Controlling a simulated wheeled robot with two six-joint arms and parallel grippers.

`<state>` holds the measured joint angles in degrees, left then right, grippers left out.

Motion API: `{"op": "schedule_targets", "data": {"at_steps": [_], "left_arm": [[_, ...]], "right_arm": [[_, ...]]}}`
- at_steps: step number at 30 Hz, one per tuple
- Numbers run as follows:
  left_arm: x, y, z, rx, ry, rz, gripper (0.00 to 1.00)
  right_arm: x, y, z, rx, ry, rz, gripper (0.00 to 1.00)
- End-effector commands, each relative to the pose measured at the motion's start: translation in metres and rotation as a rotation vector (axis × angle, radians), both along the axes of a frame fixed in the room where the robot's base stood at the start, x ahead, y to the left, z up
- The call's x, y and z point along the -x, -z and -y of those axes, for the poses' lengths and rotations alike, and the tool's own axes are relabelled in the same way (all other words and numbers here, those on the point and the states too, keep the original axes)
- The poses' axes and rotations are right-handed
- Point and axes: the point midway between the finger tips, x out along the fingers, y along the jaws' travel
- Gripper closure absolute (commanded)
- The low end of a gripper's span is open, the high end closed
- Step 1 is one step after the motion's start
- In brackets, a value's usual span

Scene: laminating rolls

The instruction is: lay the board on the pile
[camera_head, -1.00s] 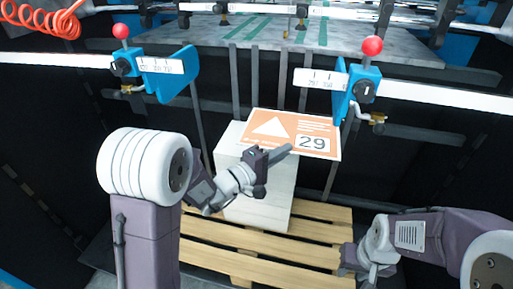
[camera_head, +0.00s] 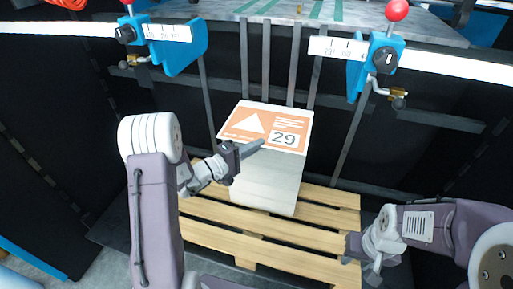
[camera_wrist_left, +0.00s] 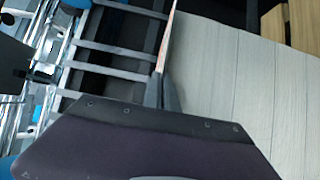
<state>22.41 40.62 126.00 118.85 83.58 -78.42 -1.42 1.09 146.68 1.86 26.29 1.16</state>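The board (camera_head: 262,122) is a thin orange-and-white sheet with a white triangle and the number 29. It lies roughly flat over the top of the pale pile (camera_head: 268,184) and hides that top. My left gripper (camera_head: 250,148) is shut on the board's near edge. In the left wrist view the board (camera_wrist_left: 168,38) is edge-on between the fingers, close beside the pile's layered side (camera_wrist_left: 225,80). I cannot tell whether board and pile touch. My right gripper (camera_head: 362,262) is low at the right, away from the board; its fingers are unclear.
The pile stands on a wooden pallet (camera_head: 230,243). Behind it, blue brackets with red knobs (camera_head: 180,45) (camera_head: 372,62) sit on white rails. Dark upright bars (camera_head: 268,65) stand behind the pile, below a grey machine table (camera_head: 300,30).

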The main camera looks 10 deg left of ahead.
Motion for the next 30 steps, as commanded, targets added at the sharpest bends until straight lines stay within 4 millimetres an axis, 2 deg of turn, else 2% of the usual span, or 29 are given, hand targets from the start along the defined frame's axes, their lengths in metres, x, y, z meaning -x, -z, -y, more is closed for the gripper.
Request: {"op": "schedule_targets", "data": {"at_steps": [9, 11, 12, 20, 23, 26, 30], "left_arm": [[0.0, 0.003, 0.0, -0.001, -0.001, 0.001, 1.0], [0.0, 0.001, 0.0, -0.001, -0.001, 0.0, 0.81], [0.0, 0.001, 0.0, -0.001, -0.001, 0.0, 0.76], [0.0, 0.001, 0.0, -0.001, -0.001, -0.001, 0.76], [0.0, -0.006, 0.0, 0.0, -0.001, 0.0, 0.76], [0.012, -0.002, -0.012, -0.001, -0.006, -0.003, 0.76], [0.04, -0.003, -0.034, 0.002, -0.009, -0.003, 0.76]], "right_arm": [[0.0, 0.005, 0.0, 0.0, 0.0, 0.0, 0.64], [0.0, 0.003, 0.0, 0.0, 0.0, 0.0, 0.64], [0.0, 0.003, 0.0, 0.0, 0.0, 0.0, 0.64], [0.0, 0.002, 0.0, 0.0, 0.0, 0.0, 0.64], [0.0, -0.005, 0.0, 0.0, 0.0, 0.0, 0.64], [0.0, -0.004, 0.0, 0.0, 0.0, 0.0, 0.64], [0.0, -0.007, 0.0, 0.0, 0.0, 0.0, 0.64]]}}
